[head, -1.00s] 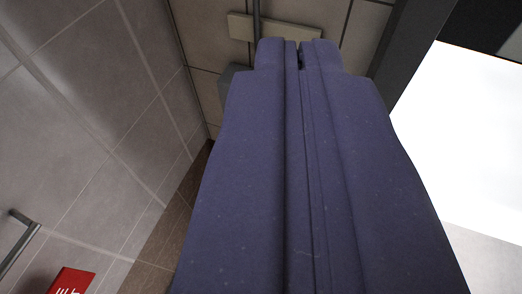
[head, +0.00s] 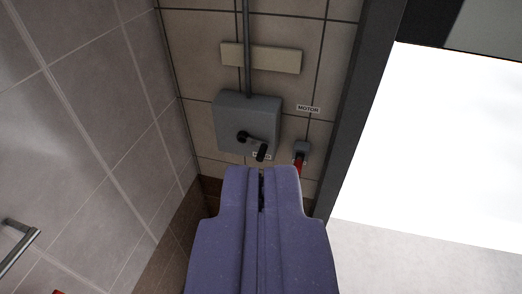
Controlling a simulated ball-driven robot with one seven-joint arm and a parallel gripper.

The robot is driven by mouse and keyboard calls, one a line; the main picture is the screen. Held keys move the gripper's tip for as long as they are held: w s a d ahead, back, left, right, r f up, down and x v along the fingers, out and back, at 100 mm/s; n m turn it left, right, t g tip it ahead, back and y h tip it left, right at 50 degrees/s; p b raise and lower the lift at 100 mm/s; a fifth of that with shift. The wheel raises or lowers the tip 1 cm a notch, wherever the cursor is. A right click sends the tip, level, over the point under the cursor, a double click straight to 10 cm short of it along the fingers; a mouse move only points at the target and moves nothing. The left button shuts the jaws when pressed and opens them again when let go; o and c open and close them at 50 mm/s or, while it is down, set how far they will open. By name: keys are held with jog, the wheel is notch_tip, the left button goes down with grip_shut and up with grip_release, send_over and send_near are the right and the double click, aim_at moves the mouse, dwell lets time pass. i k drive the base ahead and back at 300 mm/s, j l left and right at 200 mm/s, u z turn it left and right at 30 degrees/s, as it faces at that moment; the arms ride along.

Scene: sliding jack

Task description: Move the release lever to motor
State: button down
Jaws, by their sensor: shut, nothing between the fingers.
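The release lever is a short red bar (head: 299,160) hanging down from a small grey mount (head: 302,149) on the tiled wall. Its lower part is hidden behind my gripper. A white label (head: 308,108) reading MOTOR is on the wall above it. A grey box (head: 233,118) with a black crank handle (head: 260,150) is on the wall to the left of the lever. My gripper (head: 262,172), blue-purple, points up at the wall just below the crank and lever. Its fingers are together and hold nothing. I cannot tell how far it is from the lever.
A beige plate (head: 261,57) and a vertical pipe (head: 247,40) are above the box. A tiled wall with a metal handle (head: 17,243) is on the left. A dark frame post (head: 362,110) stands right of the lever, with a bright opening beyond.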

aim_at(299, 160)
jog(key=i+j+u, duration=0.1)
jog(key=i+u, duration=0.2)
jog(key=i, duration=0.15)
jog(key=i+u, duration=0.25)
jog(key=i, duration=0.15)
